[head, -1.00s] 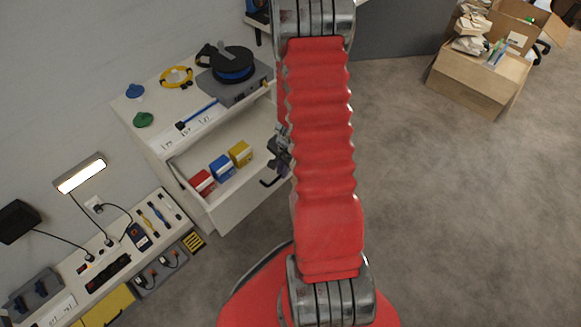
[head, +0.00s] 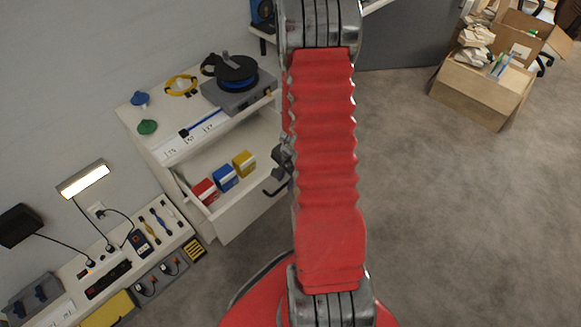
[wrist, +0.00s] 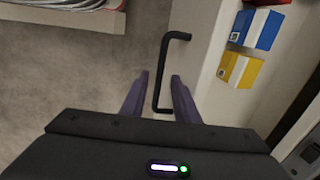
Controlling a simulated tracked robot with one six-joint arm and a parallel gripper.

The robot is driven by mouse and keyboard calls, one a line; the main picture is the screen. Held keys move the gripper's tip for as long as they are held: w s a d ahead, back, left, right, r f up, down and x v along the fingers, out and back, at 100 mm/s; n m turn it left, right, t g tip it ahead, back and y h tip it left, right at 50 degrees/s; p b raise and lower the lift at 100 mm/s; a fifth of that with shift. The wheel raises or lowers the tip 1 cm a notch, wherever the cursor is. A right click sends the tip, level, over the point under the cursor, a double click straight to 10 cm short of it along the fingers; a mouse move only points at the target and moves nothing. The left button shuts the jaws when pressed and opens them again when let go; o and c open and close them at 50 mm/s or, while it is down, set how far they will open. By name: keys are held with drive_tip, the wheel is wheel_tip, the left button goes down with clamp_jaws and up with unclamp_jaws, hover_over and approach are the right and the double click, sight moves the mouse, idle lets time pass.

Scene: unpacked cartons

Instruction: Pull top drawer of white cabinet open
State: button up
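The white cabinet (head: 165,133) stands left of centre in the head view. Its top drawer (head: 245,214) is out, with its inside showing. A black bar handle (head: 272,190) is on the drawer front, and it also shows in the wrist view (wrist: 164,52). My gripper (head: 284,160) is at the handle, partly hidden behind my red arm. In the wrist view my gripper (wrist: 160,80) is open, one purple finger on each side of the handle bar, with gaps visible. The handle's lower end is close to the gripper body.
The drawer holds a red box (head: 205,190), a blue box (head: 225,177) and a yellow box (head: 244,163). A cable reel (head: 237,73) sits on the cabinet. A workbench (head: 75,268) is at lower left. A cardboard carton (head: 480,92) stands at upper right. The right floor is clear.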

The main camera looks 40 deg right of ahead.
wheel_tip(320, 180, up, 13)
drive_tip(key=s, duration=0.2)
drive_tip(key=shift+s, duration=0.25)
idle(0.4)
drive_tip(key=shift+f, duration=0.1)
idle(0.5)
drive_tip(key=s+a+r+n+t, duration=0.1)
drive_tip(key=s+a+r+n, duration=0.2)
drive_tip(key=a+r+n, duration=0.5)
drive_tip(key=s+a+r+n+t, duration=0.2)
drive_tip(key=a+r+n, duration=0.7)
drive_tip(key=a+r, duration=0.9)
drive_tip(key=shift+s+r+n, duration=0.3)
drive_tip(key=shift+s+r, duration=0.2)
drive_tip(key=shift+s, duration=0.65)
